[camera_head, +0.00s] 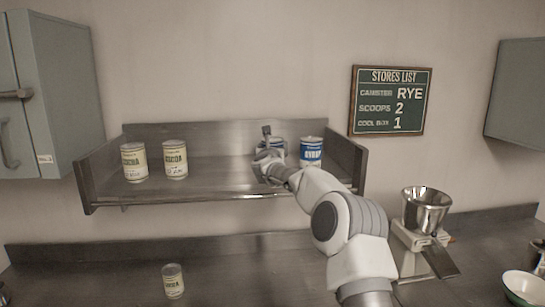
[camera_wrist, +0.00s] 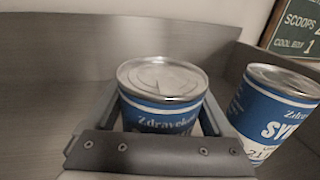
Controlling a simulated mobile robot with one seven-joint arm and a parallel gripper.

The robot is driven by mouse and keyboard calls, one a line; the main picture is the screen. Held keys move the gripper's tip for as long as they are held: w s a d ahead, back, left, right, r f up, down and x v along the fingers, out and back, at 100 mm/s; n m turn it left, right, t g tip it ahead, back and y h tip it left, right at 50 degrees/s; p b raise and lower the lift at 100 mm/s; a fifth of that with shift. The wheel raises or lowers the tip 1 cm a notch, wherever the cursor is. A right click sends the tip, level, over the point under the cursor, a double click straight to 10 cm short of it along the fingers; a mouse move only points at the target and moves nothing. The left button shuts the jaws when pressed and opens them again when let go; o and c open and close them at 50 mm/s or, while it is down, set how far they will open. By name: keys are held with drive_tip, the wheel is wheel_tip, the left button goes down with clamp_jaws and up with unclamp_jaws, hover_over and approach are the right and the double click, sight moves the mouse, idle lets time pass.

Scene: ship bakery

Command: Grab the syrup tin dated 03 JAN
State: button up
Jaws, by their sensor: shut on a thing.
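A blue and white tin (camera_wrist: 165,82) with a silver lid stands between the fingers of my gripper (camera_wrist: 160,108) in the wrist view. My gripper is shut on it, and the gripper's crossbar hides the lower label and any date. In the head view my gripper (camera_head: 268,158) reaches onto the steel shelf and mostly hides this tin. A second blue tin, the right syrup tin (camera_head: 311,150), stands just right of it. It also shows in the wrist view (camera_wrist: 272,108), with part of "SYRUP" and a date starting "21".
The shelf (camera_head: 220,179) has side walls and a back. A scale with a metal bowl (camera_head: 425,209) stands right of my arm. A stores list (camera_head: 390,101) hangs above.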

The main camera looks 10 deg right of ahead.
clamp_jaws()
drive_tip(key=shift+r, duration=0.15)
